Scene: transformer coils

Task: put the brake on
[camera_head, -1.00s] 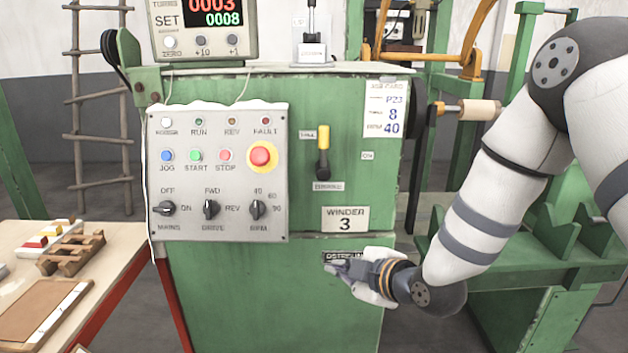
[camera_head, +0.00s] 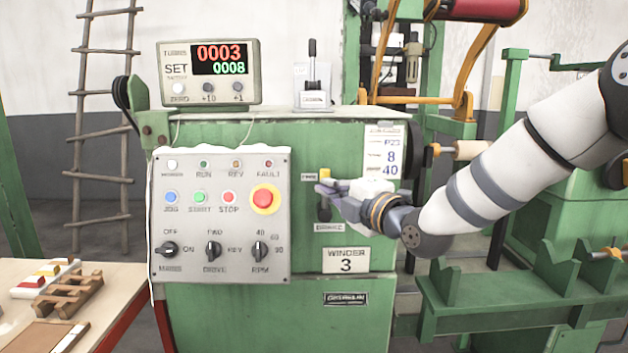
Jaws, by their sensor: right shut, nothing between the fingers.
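A small lever with a yellow grip (camera_head: 325,174) and a dark lower part stands on the green front of the winder (camera_head: 225,325), right of the grey control panel. Small labels sit beside and below it, too small to read surely. My right gripper (camera_head: 320,188) comes in from the right. Its fingers are shut and empty, and they cover the middle of the lever. I cannot tell whether they touch it. A second lever, with a black handle (camera_head: 312,62), stands upright on a light base on top of the winder. My left gripper is not in view.
The grey control panel (camera_head: 222,222) has a red stop button (camera_head: 265,199) and several knobs, left of my gripper. A counter display (camera_head: 208,72) stands on top. A wooden table (camera_head: 105,283) is at lower left. Green stands (camera_head: 520,300) are at right.

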